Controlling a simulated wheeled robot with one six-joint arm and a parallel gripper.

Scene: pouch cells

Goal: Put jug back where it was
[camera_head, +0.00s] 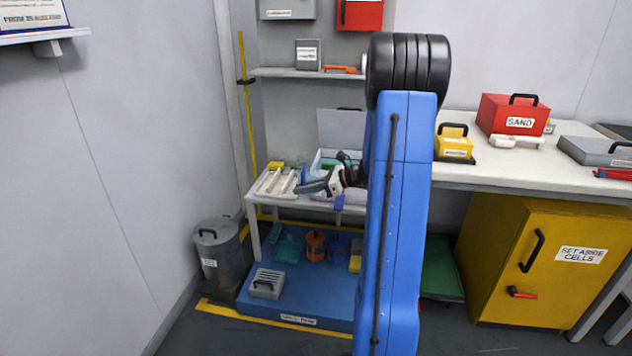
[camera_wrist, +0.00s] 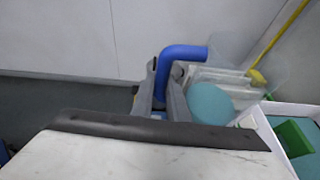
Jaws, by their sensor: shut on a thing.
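The jug's blue handle (camera_wrist: 180,53) is between the two grey fingers of my gripper (camera_wrist: 164,95) in the wrist view. A clear body (camera_wrist: 262,65) shows beside the handle, with a teal round patch in front of pale strips; I cannot tell which parts belong to the jug. In the head view, my gripper (camera_head: 312,188) is over the low white table (camera_head: 288,199) at the back. My arm hides much of the area to the right.
A blue floor platform (camera_head: 318,294) below holds a grey vented box (camera_head: 266,283) and several coloured items. A grey bin (camera_head: 218,250) stands left. A white open box (camera_wrist: 262,119) is close right in the wrist view. A bench (camera_head: 560,150) and yellow cabinet (camera_head: 500,250) stand right.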

